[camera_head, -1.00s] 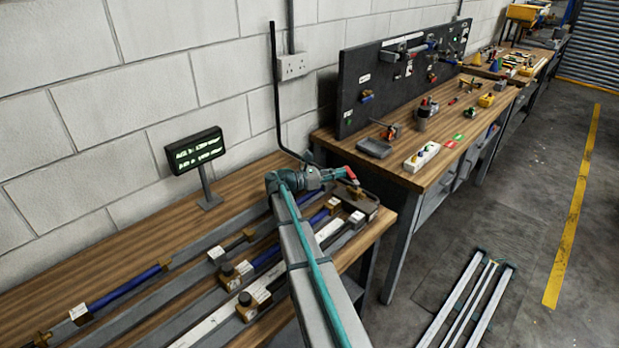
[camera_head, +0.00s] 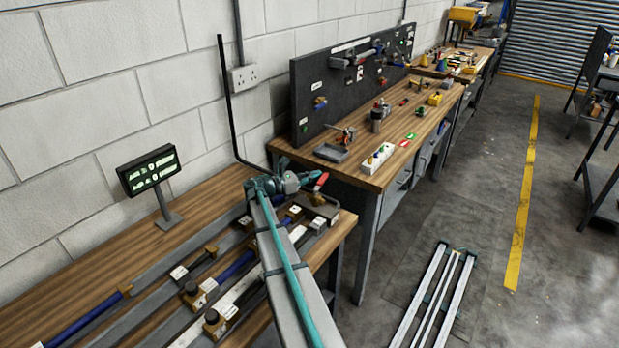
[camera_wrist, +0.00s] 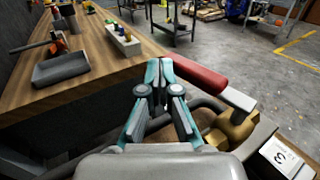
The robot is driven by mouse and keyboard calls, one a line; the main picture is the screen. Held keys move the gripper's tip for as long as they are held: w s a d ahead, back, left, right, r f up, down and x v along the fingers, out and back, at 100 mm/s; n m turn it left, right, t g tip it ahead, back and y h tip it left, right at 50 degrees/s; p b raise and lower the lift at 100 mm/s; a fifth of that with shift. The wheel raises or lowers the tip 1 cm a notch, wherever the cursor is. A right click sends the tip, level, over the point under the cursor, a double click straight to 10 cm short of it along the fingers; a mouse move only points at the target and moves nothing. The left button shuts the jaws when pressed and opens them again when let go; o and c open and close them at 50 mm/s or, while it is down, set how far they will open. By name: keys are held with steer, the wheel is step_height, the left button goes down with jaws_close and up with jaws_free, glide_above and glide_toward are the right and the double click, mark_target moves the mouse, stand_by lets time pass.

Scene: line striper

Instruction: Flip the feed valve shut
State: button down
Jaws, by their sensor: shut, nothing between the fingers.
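The feed valve looks to be the brass body (camera_wrist: 235,130) with a red-sleeved lever handle (camera_wrist: 195,74) in the wrist view. The red handle (camera_head: 321,181) also shows in the head view, at the far right end of the near bench. In the head view my gripper (camera_head: 308,180) is small, and my arm hides part of the bench.
A white label marked 3 (camera_wrist: 281,157) sits right of the valve. Rails with blue and white tubes lie along the near bench (camera_head: 105,255). A display (camera_head: 150,170) stands at left. A second bench (camera_head: 385,165) with a tray and pegboard stands behind.

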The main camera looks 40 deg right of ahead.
steer(key=shift+s+d, duration=0.4)
steer(key=shift+s, duration=0.1)
stand_by(0.3)
steer(key=w+a+b, duration=0.2)
steer(key=w, duration=1.1)
steer(key=shift+w+a+b, duration=0.35)
steer(key=shift+b, duration=0.05)
